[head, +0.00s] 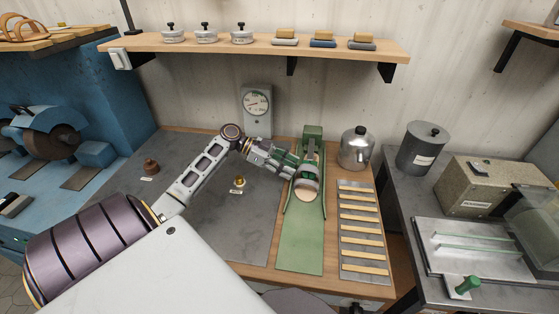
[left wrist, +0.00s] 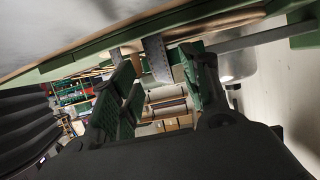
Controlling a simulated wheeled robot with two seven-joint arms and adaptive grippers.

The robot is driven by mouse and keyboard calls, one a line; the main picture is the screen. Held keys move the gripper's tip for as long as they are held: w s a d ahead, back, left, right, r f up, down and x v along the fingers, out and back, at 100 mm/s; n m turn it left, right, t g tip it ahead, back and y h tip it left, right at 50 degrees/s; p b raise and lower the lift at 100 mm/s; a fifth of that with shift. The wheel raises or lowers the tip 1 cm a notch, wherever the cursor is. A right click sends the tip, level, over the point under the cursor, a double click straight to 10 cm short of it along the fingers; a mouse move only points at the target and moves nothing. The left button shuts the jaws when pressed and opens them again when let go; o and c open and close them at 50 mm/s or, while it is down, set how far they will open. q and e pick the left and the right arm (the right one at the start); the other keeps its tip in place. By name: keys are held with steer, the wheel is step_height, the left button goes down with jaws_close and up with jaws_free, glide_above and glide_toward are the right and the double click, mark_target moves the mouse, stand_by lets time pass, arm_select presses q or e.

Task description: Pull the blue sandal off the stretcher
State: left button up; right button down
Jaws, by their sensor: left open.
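The sandal (head: 307,183) sits on the green stretcher (head: 302,252) at the right part of the bench. Its band looks grey rather than clearly blue, and a tan sole shows at its near end. My left gripper (head: 288,168) reaches in from the left and is beside the sandal's band, open. In the left wrist view, the two green-padded fingers (left wrist: 160,58) stand apart, with a grey strap (left wrist: 157,60) showing between them. I cannot tell whether either finger touches it. My right gripper is in neither view.
A slatted rack (head: 363,238) lies right of the stretcher, with a metal pot (head: 356,148) behind it. A dial gauge (head: 257,104) stands at the back. A brass piece (head: 239,181) and a brown knob (head: 151,166) sit on the grey mat (head: 215,215). A shelf (head: 265,46) hangs above.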

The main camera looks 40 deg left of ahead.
arm_select(q)
steer(key=shift+w+d+f, duration=0.15)
steer(key=shift+w+d, duration=0.05)
steer(key=shift+d, duration=0.15)
steer(key=shift+w+d+f, duration=0.15)
steer(key=shift+d, duration=0.2)
jaws_close()
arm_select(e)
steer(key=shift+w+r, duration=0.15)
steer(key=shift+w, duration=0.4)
